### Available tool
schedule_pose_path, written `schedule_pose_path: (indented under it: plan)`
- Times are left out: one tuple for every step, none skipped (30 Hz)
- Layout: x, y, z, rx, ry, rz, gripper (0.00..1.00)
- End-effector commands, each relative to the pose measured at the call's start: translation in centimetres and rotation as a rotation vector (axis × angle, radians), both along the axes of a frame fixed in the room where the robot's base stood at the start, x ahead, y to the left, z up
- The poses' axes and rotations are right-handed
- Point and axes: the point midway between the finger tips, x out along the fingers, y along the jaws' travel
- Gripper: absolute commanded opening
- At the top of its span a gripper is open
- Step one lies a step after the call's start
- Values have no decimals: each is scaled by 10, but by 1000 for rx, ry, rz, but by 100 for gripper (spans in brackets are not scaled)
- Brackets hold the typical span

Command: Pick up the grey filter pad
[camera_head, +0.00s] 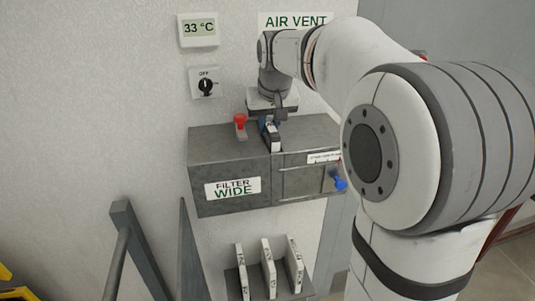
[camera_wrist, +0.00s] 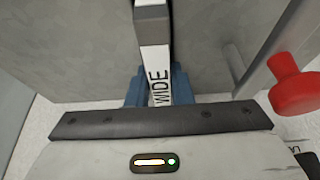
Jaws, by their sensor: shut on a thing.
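My gripper (camera_head: 268,127) is over the top of the grey metal box, with its blue fingers on both sides of a pale grey-white pad (camera_head: 274,143). In the wrist view, my gripper (camera_wrist: 158,90) is shut on this pad (camera_wrist: 153,30), which bears the word WIDE on its edge. The pad stands upright at a dark slot in the box top. How deep it sits is hidden. Whether it is the grey filter pad is not clear from its colour alone.
The box (camera_head: 225,150) has a FILTER WIDE label, a red knob (camera_head: 240,121) left of my gripper and a blue handle (camera_head: 340,183) at its right front. A rack below holds several upright pale pads (camera_head: 268,265). A dial (camera_head: 205,84) reads OFF. Grey rails stand at lower left.

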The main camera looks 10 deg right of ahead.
Motion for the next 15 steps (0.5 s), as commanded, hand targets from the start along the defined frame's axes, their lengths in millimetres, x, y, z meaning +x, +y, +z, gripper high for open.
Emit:
schedule_pose_path:
  plan:
    - [0, 0, 0, 0, 0, 0, 9]
    - [0, 0, 0, 0, 0, 0, 6]
    - [0, 0, 0, 0, 0, 0, 3]
    - [0, 0, 0, 0, 0, 0, 0]
    - [0, 0, 0, 0, 0, 0, 0]
    - [0, 0, 0, 0, 0, 0, 0]
    - [0, 0, 0, 0, 0, 0, 0]
    - [0, 0, 0, 0, 0, 0, 0]
    - [0, 0, 0, 0, 0, -1, 0]
    - [0, 0, 0, 0, 0, -1, 0]
    - [0, 0, 0, 0, -1, -1, 0]
    - [0, 0, 0, 0, -1, -1, 0]
    - [0, 0, 0, 0, -1, -1, 0]
    - [0, 0, 0, 0, -1, -1, 0]
    - [0, 0, 0, 0, -1, -1, 0]
